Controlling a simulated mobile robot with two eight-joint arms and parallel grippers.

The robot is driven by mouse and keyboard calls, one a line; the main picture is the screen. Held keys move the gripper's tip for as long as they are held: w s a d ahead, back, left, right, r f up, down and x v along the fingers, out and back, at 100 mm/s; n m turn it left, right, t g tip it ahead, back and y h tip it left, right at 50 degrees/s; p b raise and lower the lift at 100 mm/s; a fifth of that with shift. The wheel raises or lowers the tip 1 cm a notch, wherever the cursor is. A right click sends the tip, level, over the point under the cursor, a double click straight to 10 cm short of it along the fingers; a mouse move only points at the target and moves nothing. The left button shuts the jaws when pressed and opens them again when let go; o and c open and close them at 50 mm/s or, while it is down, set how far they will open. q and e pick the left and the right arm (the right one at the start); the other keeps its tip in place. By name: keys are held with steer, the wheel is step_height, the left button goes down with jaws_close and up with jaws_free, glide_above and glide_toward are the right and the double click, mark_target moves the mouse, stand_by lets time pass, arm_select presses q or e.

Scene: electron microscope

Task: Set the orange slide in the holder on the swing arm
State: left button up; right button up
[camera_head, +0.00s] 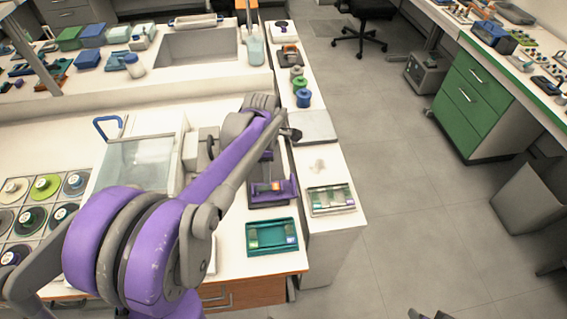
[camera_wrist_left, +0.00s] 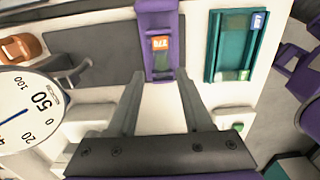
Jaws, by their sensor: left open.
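The orange slide (camera_wrist_left: 160,43), seen by its orange label with dark marks, lies in a narrow purple fixture (camera_wrist_left: 159,15) in the left wrist view. I cannot tell whether that fixture is the swing arm's holder. In the head view a purple fixture (camera_head: 285,193) with a small orange patch stands near the end of the bench. My left gripper (camera_wrist_left: 157,75) is open with nothing between its fingers. Its tips are close to the near end of the fixture, around the slide's line.
A teal tray (camera_head: 271,248) with slides lies just in front of the fixture; it also shows in the wrist view (camera_wrist_left: 216,45). A pale tray (camera_head: 332,211) lies right of it. A round dial (camera_wrist_left: 22,108) is at left. Dark tips at the head view's bottom edge are unclear.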

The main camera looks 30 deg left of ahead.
mark_target(267, 187)
arm_select(q)
steer(key=shift+s+a+f+b, duration=0.1)
steer(key=shift+s+f+b, duration=0.25)
steer(key=shift+f, duration=0.3)
step_height(267, 187, down, 6)
steer(key=b, duration=0.4)
steer(key=shift+r, duration=0.2)
steer(key=shift+w, duration=0.1)
steer(key=c, duration=0.6)
steer(key=shift+r, duration=0.15)
steer(key=shift+r+p, duration=1.8)
steer(key=shift+r, duration=0.6)
